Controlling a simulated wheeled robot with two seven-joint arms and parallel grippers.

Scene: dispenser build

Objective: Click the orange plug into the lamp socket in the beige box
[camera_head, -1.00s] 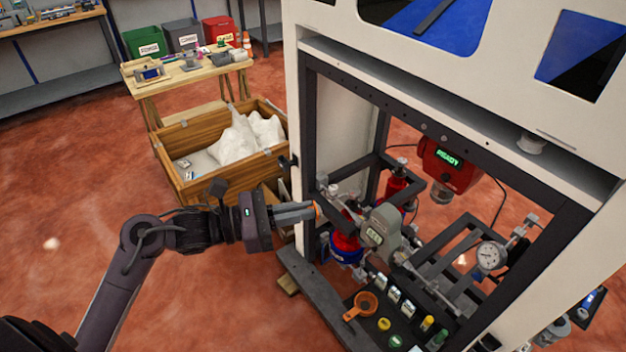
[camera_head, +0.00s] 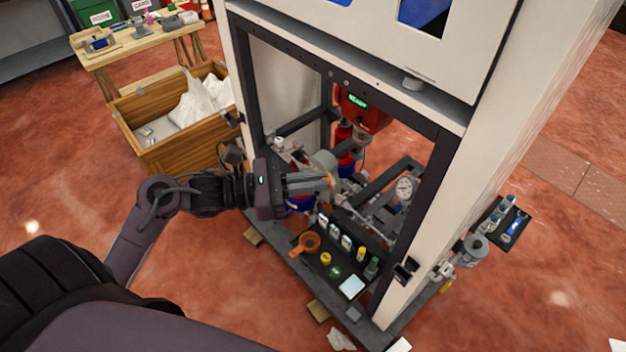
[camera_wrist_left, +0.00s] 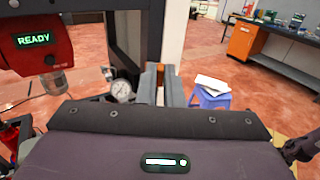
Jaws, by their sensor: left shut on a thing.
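My left gripper (camera_head: 322,183) reaches in from the left through the open front of the beige cabinet (camera_head: 505,120). It is shut on the orange plug (camera_head: 331,181), of which only a small orange edge shows at the fingertips. In the left wrist view the gripper (camera_wrist_left: 158,82) points away from the camera, with a bit of orange between its fingers. I cannot make out the lamp socket, nor whether the plug touches anything. My right gripper is not in view.
Inside the cabinet are a red unit reading READY (camera_head: 362,108), a dial gauge (camera_head: 404,188) and metal fittings close around the gripper. A wooden crate (camera_head: 185,150) stands at left.

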